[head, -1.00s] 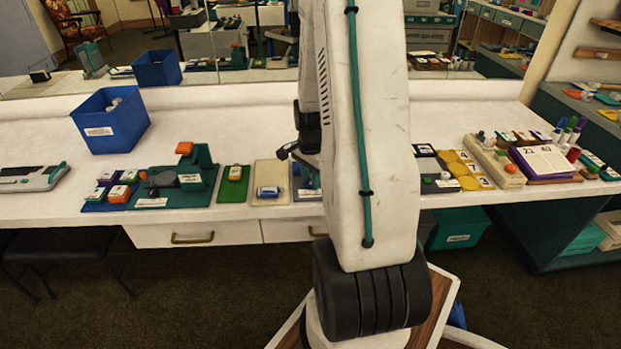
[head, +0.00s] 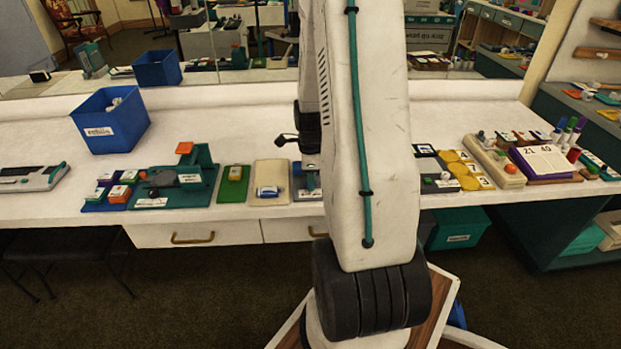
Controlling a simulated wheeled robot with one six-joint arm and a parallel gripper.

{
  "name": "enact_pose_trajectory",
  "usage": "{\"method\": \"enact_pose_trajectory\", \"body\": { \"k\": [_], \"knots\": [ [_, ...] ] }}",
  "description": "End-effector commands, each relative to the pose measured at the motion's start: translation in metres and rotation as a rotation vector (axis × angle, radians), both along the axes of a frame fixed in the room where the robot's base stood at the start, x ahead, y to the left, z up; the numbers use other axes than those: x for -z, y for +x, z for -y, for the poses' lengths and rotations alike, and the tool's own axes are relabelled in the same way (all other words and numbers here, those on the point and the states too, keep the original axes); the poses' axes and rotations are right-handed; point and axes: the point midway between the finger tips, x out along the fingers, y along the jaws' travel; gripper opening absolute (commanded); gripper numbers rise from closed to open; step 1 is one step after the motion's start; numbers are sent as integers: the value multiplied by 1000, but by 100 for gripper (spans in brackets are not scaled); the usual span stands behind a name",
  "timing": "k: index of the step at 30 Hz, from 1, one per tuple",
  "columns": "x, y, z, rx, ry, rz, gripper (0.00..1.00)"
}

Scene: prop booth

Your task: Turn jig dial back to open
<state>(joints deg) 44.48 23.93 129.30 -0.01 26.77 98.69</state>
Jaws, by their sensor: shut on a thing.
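My gripper (head: 306,138) shows only as a dark part at the left edge of my arm, over the back of the bench. A thin dark piece sticks out from it to the left. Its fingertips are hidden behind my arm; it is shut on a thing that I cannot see. Below it, a grey panel (head: 307,183) on the bench is partly hidden by the arm, and no dial shows on its visible part. A teal jig (head: 204,180) with an orange block on top and a dark round part stands further left. I cannot tell which fixture carries the jig dial.
A blue bin (head: 110,122) stands at the back left. A green tray (head: 233,187) and a beige board (head: 271,175) lie between the teal jig and the grey panel. Yellow number tiles (head: 467,170) and a purple-based flip card (head: 543,161) are to the right.

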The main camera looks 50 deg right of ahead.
Motion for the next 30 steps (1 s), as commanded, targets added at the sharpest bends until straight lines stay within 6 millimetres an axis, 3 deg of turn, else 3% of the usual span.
{"method": "enact_pose_trajectory", "body": {
  "k": [18, 19, 21, 30],
  "knots": [
    [0, 1, 0, 39, -1, 1, 6],
    [0, 1, 0, 39, -1, 1, 37],
    [0, 0, 0, 39, -1, 1, 50],
    [-2, 0, 0, 39, -1, 1, 50]
  ]
}}
